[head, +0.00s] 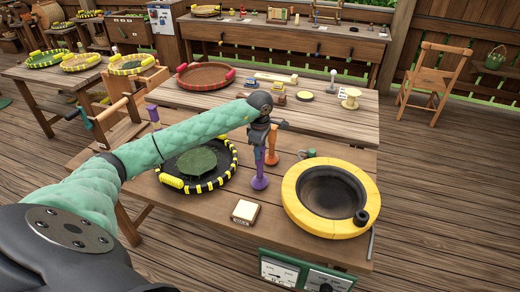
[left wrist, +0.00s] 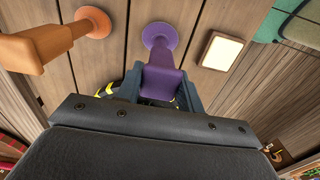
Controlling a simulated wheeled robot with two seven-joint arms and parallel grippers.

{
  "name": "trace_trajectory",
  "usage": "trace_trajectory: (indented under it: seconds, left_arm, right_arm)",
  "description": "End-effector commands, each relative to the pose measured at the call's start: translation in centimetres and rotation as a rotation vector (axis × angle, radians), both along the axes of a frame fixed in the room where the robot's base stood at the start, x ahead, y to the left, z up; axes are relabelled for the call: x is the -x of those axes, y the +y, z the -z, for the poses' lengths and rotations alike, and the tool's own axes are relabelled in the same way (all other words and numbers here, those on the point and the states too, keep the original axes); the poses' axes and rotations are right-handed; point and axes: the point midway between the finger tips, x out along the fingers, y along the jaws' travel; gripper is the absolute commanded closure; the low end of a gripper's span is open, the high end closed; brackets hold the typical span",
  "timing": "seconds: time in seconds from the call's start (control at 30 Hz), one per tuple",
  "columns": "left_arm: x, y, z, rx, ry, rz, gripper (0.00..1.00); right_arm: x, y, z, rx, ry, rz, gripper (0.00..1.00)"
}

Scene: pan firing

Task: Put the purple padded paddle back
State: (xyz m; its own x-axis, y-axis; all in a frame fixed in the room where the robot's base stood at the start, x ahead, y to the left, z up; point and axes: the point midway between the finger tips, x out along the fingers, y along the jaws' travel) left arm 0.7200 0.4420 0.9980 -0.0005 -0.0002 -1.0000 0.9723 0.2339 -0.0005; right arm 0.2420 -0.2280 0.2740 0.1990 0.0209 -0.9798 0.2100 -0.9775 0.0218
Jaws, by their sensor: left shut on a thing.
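The purple padded paddle (head: 260,170) stands upright, its round pad down, at the middle of the near wooden table (head: 205,208). My left gripper (head: 259,138) is shut on its upper part; the left wrist view shows the purple stem (left wrist: 163,75) between the fingers (left wrist: 162,90) and the round pad beyond. I cannot tell whether the pad touches the table or hangs just above it. An orange paddle (head: 272,147) stands close beside it, apart from the gripper; it also shows in the left wrist view (left wrist: 92,22). My right gripper is not in view.
A yellow-rimmed round pan (head: 295,195) lies to the right. A black-and-yellow ringed tray (head: 228,178) with a green centre lies to the left. A small cream block (head: 245,212) sits in front. A control box (head: 300,272) hangs at the front edge.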

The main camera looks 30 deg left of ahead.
Motion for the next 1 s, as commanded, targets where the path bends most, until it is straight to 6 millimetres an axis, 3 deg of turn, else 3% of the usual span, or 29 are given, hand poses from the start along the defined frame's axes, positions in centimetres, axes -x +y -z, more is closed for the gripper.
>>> trace_trajectory:
  seconds: [0.3,0.33,0.43,1.0]
  left_arm:
    - [-0.04,0.02,0.28,0.000,-0.001,0.000,1.00]
    - [-0.01,0.01,0.29,0.000,-0.001,0.000,0.59]
    - [-0.01,0.00,0.28,0.000,0.000,0.000,0.41]
    - [0.03,-0.07,0.21,0.001,0.002,0.000,0.41]
  right_arm:
    - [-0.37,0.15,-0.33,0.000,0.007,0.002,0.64]
    - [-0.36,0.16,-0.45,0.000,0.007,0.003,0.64]
    - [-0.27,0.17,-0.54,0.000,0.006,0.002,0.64]
    - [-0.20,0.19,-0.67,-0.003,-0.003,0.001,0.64]
